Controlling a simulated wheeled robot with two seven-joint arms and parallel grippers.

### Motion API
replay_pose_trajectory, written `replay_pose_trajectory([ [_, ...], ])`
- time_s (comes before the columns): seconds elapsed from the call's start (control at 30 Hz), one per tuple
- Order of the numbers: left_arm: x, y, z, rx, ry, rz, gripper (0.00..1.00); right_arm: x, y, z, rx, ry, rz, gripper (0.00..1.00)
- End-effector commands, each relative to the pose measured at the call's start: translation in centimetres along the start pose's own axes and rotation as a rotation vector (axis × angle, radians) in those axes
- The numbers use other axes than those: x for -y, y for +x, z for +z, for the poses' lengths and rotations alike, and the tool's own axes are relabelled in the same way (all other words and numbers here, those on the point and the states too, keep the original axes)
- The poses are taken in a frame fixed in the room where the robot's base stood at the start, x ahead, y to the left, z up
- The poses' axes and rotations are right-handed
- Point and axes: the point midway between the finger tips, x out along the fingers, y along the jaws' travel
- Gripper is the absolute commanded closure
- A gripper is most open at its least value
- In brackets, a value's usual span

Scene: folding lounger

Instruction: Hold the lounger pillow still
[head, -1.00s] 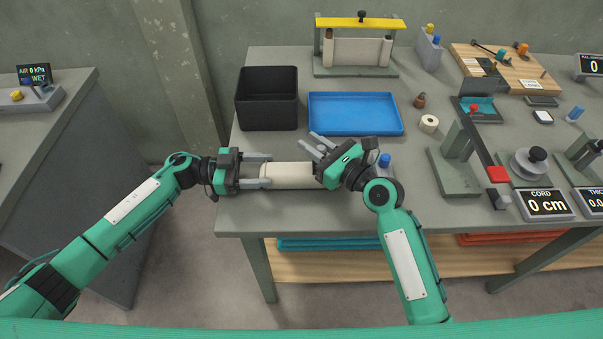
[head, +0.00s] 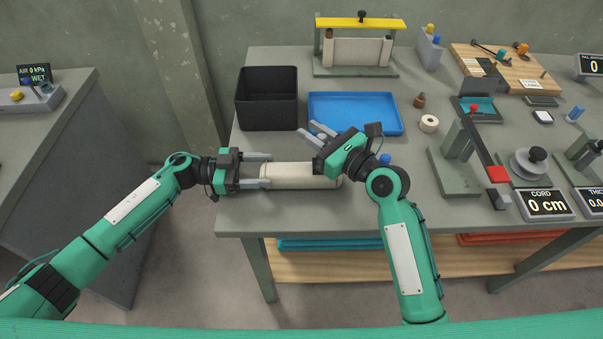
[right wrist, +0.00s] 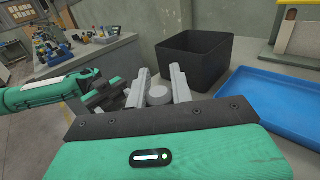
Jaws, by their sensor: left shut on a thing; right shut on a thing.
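The pillow (head: 300,182), a cream cylinder, lies lengthwise left to right on the grey bench near its front edge. My left gripper (head: 263,170) is shut on its left end, one finger on the far side and one on the near side. My right gripper (head: 318,134) is above and behind the pillow's right part, with its fingers pointing up-left in the head view. In the right wrist view it is shut on a small pale round piece (right wrist: 158,95). The right gripper's body hides part of the pillow's far right side. The pillow is hidden in the right wrist view.
A black bin (head: 267,125) and a blue tray (head: 355,96) stand just behind the pillow. A blue-topped item (head: 385,159) is close behind my right wrist. A tape roll (head: 429,123) and gauges stand to the right. The bench is clear in front right of the pillow.

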Motion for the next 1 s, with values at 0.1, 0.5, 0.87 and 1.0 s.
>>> replay_pose_trajectory([
  [0.1, -0.2, -0.1, 0.9, 0.012, -0.008, 0.000, 0.71, 0.0, 0.0, -0.1, 0.000, 0.000, 0.000, 1.00],
  [0.5, -0.1, 0.0, 0.4, 0.005, -0.003, 0.000, 0.17, 0.0, 0.0, 0.0, 0.000, 0.000, 0.000, 1.00],
  [0.87, 0.0, -1.1, 0.3, 0.004, -0.001, -0.001, 0.17, 0.0, 0.0, -0.4, 0.000, 0.000, 0.000, 1.00],
  [1.0, 0.0, -2.5, 0.3, 0.004, -0.001, -0.001, 0.17, 0.0, 0.0, -0.8, 0.000, 0.000, 0.000, 1.00],
])
